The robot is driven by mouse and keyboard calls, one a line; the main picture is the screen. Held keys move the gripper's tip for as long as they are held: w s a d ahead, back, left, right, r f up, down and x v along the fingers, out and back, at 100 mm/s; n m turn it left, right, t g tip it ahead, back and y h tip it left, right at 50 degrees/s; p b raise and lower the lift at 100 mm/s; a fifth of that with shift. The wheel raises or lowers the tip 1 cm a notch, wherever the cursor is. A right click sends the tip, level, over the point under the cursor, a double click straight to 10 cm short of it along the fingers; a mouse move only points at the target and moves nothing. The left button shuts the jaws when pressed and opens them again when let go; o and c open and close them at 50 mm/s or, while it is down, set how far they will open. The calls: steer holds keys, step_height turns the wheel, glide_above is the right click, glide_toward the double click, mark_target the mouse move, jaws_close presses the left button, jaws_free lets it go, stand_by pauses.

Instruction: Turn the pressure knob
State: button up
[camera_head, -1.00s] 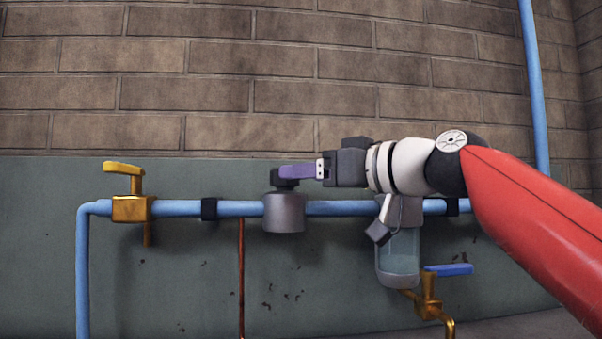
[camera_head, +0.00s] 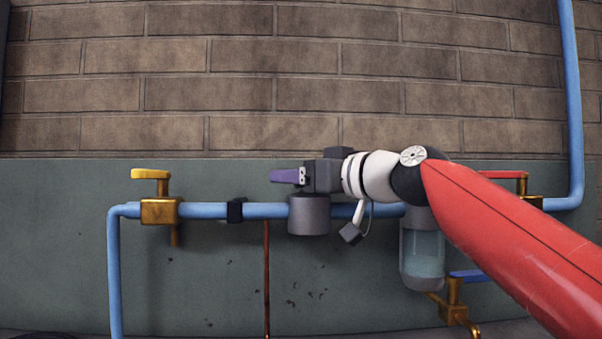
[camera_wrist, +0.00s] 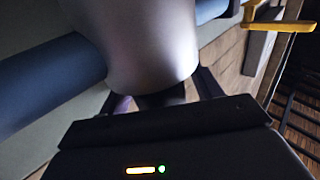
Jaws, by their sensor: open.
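The pressure regulator is a grey cylinder (camera_head: 309,215) on the blue pipe. Its dark pressure knob is hidden behind my gripper in the head view. In the wrist view the knob (camera_wrist: 161,98) shows as a dark piece at the end of the grey body, between my two fingers. My gripper (camera_head: 287,176) is open, level with the top of the regulator, with its purple fingers reaching left past it. In the wrist view my gripper (camera_wrist: 163,92) has a finger on each side of the knob. Whether the fingers touch it I cannot tell.
A yellow-handled brass valve (camera_head: 160,209) is on the pipe to the left, and a clear bowl (camera_head: 421,255) hangs to the right. A blue-handled valve (camera_head: 453,299) and a red-handled valve (camera_head: 522,182) are farther right. The brick wall (camera_head: 250,60) is behind.

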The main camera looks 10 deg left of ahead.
steer(key=shift+c, duration=0.4)
steer(key=c, duration=0.9)
steer(key=shift+m+t, duration=0.3)
steer(key=shift+t, duration=0.1)
steer(key=shift+w+d+m+t+h, duration=0.1)
steer(key=shift+d+m+t+h, duration=0.05)
steer(key=shift+m+t+h, duration=0.65)
steer(key=shift+w+d+m+t+h, duration=0.1)
steer(key=shift+m+t+h, duration=0.5)
steer(key=shift+t+h, duration=0.25)
steer(key=m+t+h+b, duration=0.1)
steer(key=h+b, duration=0.1)
steer(key=m+t+h+b, duration=0.1)
steer(key=m+h+b, duration=0.1)
steer(key=shift+w+d+f+t+b, duration=0.15)
steer(key=shift+t+b, duration=0.15)
steer(key=shift+t, duration=0.05)
steer(key=shift+d+r+m+t+h+b, duration=0.1)
steer(key=shift+m+t+h+b, duration=0.2)
steer(key=shift+m+h+b, duration=0.5)
steer(key=shift+d+r+m+t+h+b, duration=0.1)
steer(key=shift+m+t+h, duration=0.3)
steer(key=shift+h, duration=0.75)
steer(key=shift+m+h, duration=0.4)
